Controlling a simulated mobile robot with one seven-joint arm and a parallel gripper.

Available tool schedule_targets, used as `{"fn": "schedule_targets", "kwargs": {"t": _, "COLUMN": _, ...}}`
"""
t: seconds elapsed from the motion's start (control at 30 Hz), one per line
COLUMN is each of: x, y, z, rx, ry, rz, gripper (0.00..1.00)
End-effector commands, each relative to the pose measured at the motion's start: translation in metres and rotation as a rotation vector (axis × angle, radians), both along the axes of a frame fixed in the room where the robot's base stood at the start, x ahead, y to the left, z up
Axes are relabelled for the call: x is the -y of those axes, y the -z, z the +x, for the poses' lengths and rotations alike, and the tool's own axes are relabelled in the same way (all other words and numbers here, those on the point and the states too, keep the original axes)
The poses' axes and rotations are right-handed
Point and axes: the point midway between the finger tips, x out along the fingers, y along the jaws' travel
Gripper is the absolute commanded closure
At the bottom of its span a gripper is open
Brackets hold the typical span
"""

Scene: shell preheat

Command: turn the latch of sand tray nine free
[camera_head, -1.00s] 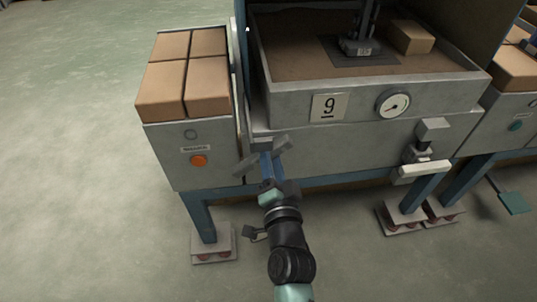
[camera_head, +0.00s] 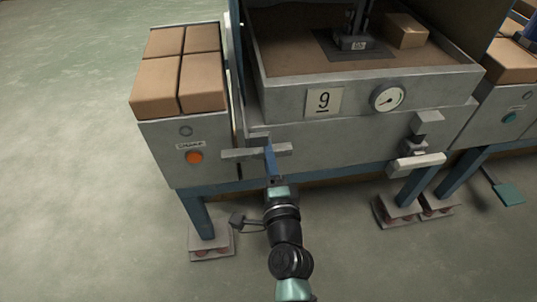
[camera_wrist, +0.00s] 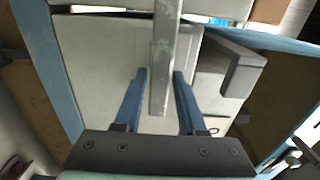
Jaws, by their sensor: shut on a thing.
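Sand tray nine (camera_head: 292,125) is a grey metal box with a "9" plate (camera_head: 323,102) and a round gauge (camera_head: 388,98) on its front. The latch, a grey bar (camera_head: 238,155), lies almost level at the tray's lower left front. My gripper (camera_head: 270,161) is shut on this latch, and the bar sticks out on both sides of its blue fingers. In the wrist view, the bar (camera_wrist: 162,60) runs between the two blue fingers (camera_wrist: 157,98). Its contact with the fingers is partly hidden.
A grey cabinet with an orange button (camera_head: 194,158) and brown blocks (camera_head: 178,70) stands close at left. A pale handle (camera_head: 416,165) juts from the tray's right front. Blue legs (camera_head: 205,215) stand below. The floor (camera_head: 75,200) at left is clear.

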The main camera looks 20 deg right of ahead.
Motion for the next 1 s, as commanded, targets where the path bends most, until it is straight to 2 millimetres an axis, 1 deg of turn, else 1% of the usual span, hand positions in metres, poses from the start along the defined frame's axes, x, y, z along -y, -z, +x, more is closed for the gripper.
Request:
{"fn": "schedule_targets", "kwargs": {"t": 0.47, "x": 0.0005, "y": 0.0017, "z": -0.0008, "rx": 0.002, "ry": 0.001, "rz": 0.015, "gripper": 1.00}}
{"fn": "schedule_targets", "kwargs": {"t": 0.5, "x": 0.0004, "y": 0.0017, "z": -0.0007, "rx": 0.001, "ry": 0.001, "rz": 0.015, "gripper": 0.53}}
{"fn": "schedule_targets", "kwargs": {"t": 0.57, "x": 0.0004, "y": 0.0016, "z": -0.0006, "rx": 0.002, "ry": 0.001, "rz": 0.014, "gripper": 0.42}}
{"fn": "schedule_targets", "kwargs": {"t": 0.6, "x": 0.0003, "y": 0.0015, "z": -0.0006, "rx": 0.002, "ry": 0.001, "rz": 0.014, "gripper": 0.40}}
{"fn": "schedule_targets", "kwargs": {"t": 0.87, "x": 0.0000, "y": 0.0008, "z": -0.0006, "rx": 0.002, "ry": 0.000, "rz": 0.012, "gripper": 0.40}}
{"fn": "schedule_targets", "kwargs": {"t": 1.0, "x": -0.0022, "y": 0.0007, "z": -0.0076, "rx": 0.002, "ry": 0.000, "rz": 0.012, "gripper": 0.40}}
